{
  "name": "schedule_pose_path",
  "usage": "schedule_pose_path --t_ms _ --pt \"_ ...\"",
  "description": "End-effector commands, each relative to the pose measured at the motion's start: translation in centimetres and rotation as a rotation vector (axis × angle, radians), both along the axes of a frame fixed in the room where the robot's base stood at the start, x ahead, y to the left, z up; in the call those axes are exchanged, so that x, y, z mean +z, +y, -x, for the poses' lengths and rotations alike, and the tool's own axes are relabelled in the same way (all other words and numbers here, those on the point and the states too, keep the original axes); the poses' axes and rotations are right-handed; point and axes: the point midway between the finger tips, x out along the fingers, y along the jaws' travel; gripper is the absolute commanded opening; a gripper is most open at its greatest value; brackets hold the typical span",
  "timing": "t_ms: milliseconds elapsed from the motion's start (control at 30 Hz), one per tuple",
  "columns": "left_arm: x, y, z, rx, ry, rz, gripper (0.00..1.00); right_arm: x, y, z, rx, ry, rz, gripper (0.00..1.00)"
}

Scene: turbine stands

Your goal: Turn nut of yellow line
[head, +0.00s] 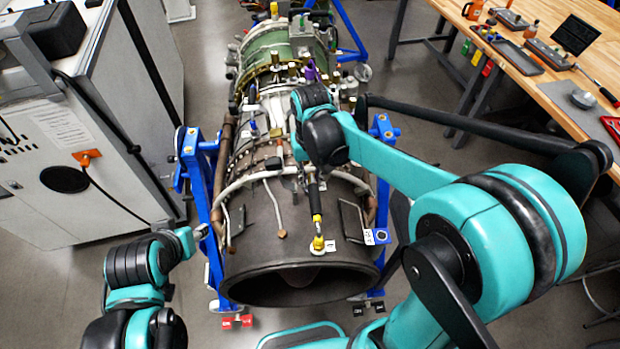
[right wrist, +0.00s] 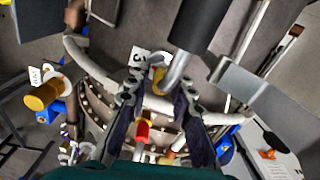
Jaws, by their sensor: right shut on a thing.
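The turbine engine (head: 275,215) lies on a blue stand. In the right wrist view, the yellow nut (right wrist: 159,78) sits between the two dark fingertips of my right gripper (right wrist: 157,92), at the end of a bent silver pipe (right wrist: 178,70), beside a tag marked 3 (right wrist: 137,57). My right gripper is shut on this nut. In the head view my right wrist covers the fingers and the nut. My left gripper (head: 197,233) is left of the engine, near the blue stand and apart from the nut; its fingers are too small to read.
Another yellow fitting (head: 318,243) is on the engine's near end. In the right wrist view, a gold cap (right wrist: 42,97) and a red-tipped fitting (right wrist: 142,132) are close to the fingers. A grey cabinet (head: 60,180) stands left, a wooden workbench (head: 520,75) right.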

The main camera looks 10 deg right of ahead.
Motion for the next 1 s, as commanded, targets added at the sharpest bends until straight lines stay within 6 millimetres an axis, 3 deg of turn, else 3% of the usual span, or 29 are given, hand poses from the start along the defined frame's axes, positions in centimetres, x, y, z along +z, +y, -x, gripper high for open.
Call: schedule_pose_path --t_ms 600,1000 --pt "-1.9 0.0 0.0 0.000 0.000 0.000 0.44 0.0 -0.3 0.1 -0.549 -0.001 0.000 0.00" --pt "-2.3 0.0 0.0 0.000 0.000 0.000 0.44 0.0 -0.4 0.1 -0.734 -0.001 0.000 0.00"
